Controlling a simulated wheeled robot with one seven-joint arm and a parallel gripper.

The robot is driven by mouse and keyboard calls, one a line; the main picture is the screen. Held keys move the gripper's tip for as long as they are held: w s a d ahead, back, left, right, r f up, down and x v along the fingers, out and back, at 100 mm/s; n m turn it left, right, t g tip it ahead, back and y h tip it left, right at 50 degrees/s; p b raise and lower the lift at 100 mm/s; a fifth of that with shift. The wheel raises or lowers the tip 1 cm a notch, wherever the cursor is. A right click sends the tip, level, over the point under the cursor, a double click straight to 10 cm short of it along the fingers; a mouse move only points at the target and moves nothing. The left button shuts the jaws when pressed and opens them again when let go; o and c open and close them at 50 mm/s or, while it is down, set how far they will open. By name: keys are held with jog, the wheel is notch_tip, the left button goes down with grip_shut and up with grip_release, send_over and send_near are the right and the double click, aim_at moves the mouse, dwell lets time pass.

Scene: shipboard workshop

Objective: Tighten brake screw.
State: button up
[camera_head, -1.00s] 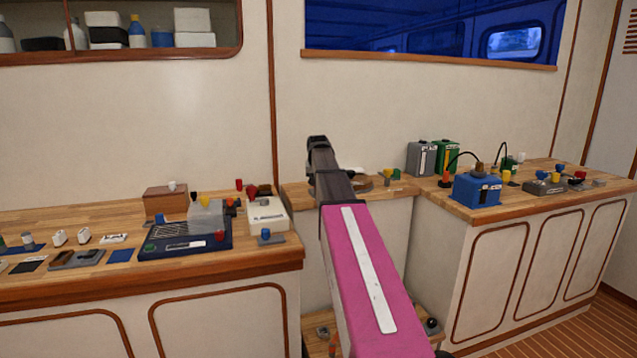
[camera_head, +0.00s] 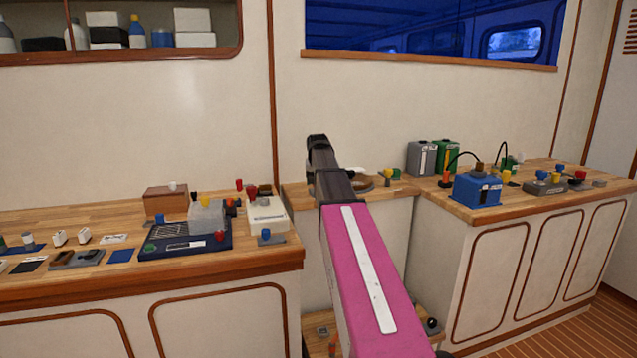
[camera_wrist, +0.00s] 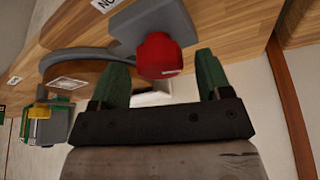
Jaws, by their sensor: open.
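A red knob (camera_wrist: 160,55), perhaps the brake screw, sits on a grey block (camera_wrist: 150,22) in the wrist view. A curved grey band (camera_wrist: 75,58) runs left from the block. My gripper (camera_wrist: 160,64) is open, with one green fingertip on each side of the knob. The fingers look apart from it, though depth is hard to judge. In the head view my dark wrist (camera_head: 320,160) reaches over the middle bench by the wall. The red knob is not visible there, apparently hidden behind my arm.
A green and yellow item (camera_wrist: 42,124) and a white label (camera_wrist: 68,83) lie left in the wrist view. In the head view, a yellow-topped piece (camera_head: 388,174) stands right of my wrist. A blue box (camera_head: 477,190) stands on the right bench, a blue tray (camera_head: 185,242) on the left.

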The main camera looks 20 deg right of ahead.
jog(key=v, duration=1)
jog(key=shift+r, duration=0.25)
jog(key=shift+d, duration=0.1)
jog(key=w+f+n+y, duration=0.1)
jog(key=f+n, duration=0.2)
jog(key=w+d+f+n+y, duration=0.1)
jog(key=f+n, duration=0.2)
jog(key=w+f+n+y, duration=0.2)
jog(key=f+n, duration=0.2)
jog(key=shift+d, duration=0.25)
dwell(0.6)
jog(key=c, duration=0.9)
